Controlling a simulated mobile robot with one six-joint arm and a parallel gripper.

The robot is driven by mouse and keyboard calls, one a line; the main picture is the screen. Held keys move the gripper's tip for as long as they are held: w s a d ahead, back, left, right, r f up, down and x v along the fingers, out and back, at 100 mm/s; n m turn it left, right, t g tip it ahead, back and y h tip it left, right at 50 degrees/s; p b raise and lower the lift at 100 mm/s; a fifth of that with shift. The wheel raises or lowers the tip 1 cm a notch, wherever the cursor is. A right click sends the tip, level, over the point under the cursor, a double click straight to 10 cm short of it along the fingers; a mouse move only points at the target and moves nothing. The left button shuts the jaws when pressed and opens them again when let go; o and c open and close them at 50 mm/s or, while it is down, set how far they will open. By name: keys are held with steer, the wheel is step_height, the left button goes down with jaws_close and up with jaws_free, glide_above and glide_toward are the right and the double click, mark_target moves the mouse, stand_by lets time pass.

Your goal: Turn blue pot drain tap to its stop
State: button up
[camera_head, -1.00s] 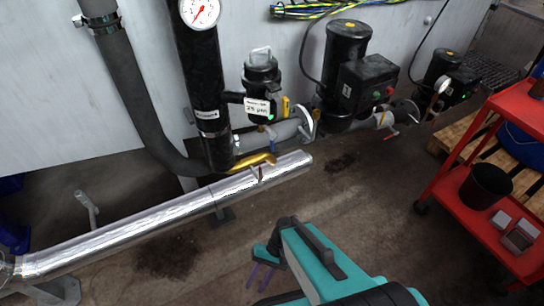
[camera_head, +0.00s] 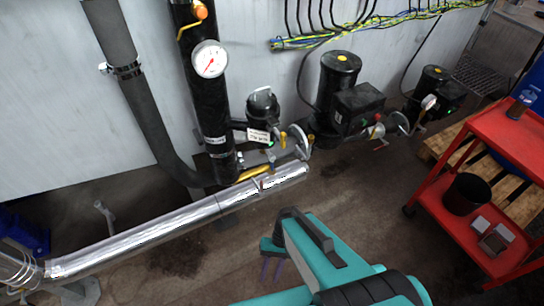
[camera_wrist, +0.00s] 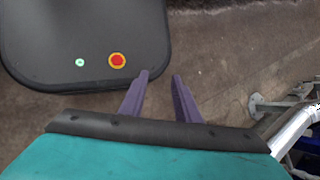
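A black pot (camera_head: 263,106) with a top handle and a white tag stands beside the tall black pipe. A small bluish spot under the pot (camera_head: 270,145) may be its drain tap; it is too small to tell its shape or angle. My gripper (camera_head: 272,268) is in the lower middle of the head view, well short of the pot and pointing down over the floor. In the wrist view its two purple fingers (camera_wrist: 160,76) stand apart with nothing between them. The pot and tap do not show in the wrist view.
A silver-clad pipe (camera_head: 150,236) runs low between my arm and the pot. A yellow lever (camera_head: 254,173) lies above its right end. Black pumps (camera_head: 339,95) stand to the right. A red cart (camera_head: 450,215) is at the right. Floor between pipe and cart is clear.

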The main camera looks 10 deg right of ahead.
steer(key=d+r+n+h+p, duration=0.2)
steer(key=d+r+h+p, duration=0.2)
steer(key=d+r+p, duration=0.3)
steer(key=shift+d+r+p, duration=0.25)
steer(key=shift+d+p, duration=0.55)
steer(key=shift+d, duration=0.3)
steer(key=shift+s, duration=0.2)
